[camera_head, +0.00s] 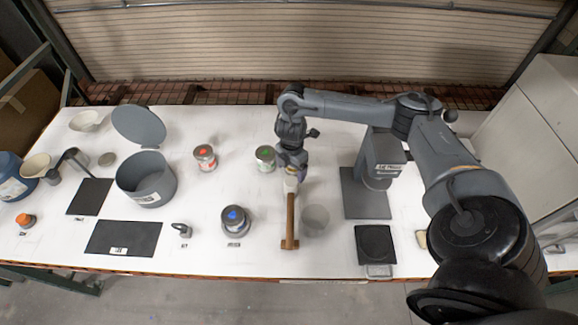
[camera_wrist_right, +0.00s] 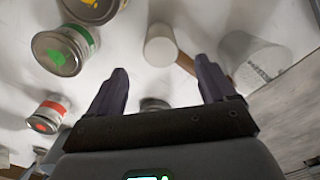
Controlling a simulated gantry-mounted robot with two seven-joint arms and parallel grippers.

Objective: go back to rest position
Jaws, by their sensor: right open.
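My right arm reaches in from the right, and its right gripper (camera_head: 292,172) hangs over the middle of the table. In the right wrist view its two purple fingers (camera_wrist_right: 162,88) are spread apart with nothing between them. The green-marked can (camera_head: 265,158) stands just left of the gripper; it also shows in the wrist view (camera_wrist_right: 62,50). The red-marked can (camera_head: 205,157) stands farther left. A wooden bar (camera_head: 290,220) lies just in front of the gripper, with a translucent cup (camera_head: 315,220) beside it. My left gripper is not in view.
A grey machine (camera_head: 366,195) stands right of the gripper, with a black scale (camera_head: 375,243) in front. A grey open-lidded bucket (camera_head: 146,180) and black mats (camera_head: 122,238) are at left. A white cabinet (camera_head: 535,125) flanks the right.

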